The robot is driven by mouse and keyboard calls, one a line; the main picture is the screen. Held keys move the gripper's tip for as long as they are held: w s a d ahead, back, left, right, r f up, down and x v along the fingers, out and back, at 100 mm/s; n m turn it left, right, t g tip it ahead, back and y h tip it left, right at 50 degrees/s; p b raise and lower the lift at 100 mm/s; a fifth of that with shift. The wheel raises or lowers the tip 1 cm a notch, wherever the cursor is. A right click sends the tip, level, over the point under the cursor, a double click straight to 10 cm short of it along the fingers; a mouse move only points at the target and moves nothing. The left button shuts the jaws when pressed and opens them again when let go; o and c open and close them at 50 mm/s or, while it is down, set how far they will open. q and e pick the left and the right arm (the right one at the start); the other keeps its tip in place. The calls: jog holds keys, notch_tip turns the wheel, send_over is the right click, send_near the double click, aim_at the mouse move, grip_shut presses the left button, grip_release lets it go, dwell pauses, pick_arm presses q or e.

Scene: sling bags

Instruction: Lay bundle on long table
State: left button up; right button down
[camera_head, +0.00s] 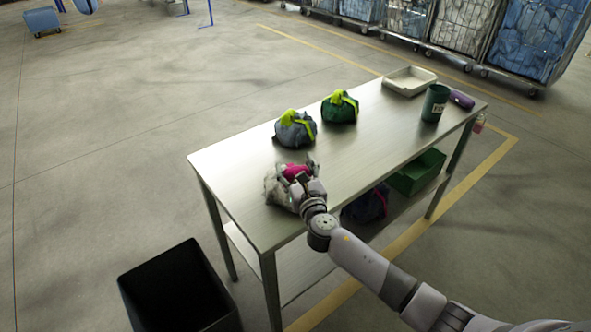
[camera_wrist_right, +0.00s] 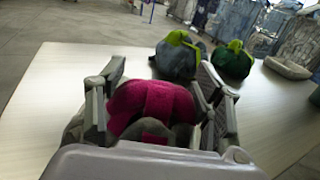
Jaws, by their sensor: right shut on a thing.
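The long table (camera_head: 240,164) is a metal table with a lower shelf, in the middle of the head view. My right gripper (camera_head: 297,172) is over its near edge and shut on a grey bundle with a magenta strap (camera_head: 277,190). In the right wrist view the magenta strap (camera_wrist_right: 152,104) lies between the two fingers (camera_wrist_right: 155,95). The bundle is at the tabletop; I cannot tell whether its underside fully rests there. A blue-grey bundle with a yellow-green strap (camera_head: 292,133) and a green bundle with a yellow strap (camera_head: 338,110) sit farther back. My left gripper is not in view.
A white tray (camera_head: 409,81), a dark green cup (camera_head: 435,103) and a purple item (camera_head: 462,99) stand at the table's right end. A green bin (camera_head: 418,172) and a dark bundle (camera_head: 366,206) are on the lower shelf. A black bin (camera_head: 178,285) stands on the floor at left.

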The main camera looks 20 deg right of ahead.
jog(key=shift+r, duration=0.15)
jog(key=shift+c, duration=2.3)
grip_release()
jog(key=shift+f, duration=0.2)
jog(key=shift+r, duration=0.1)
jog(key=s, duration=1.2)
jog(key=shift+a+b, duration=0.2)
jog(key=shift+b, duration=0.15)
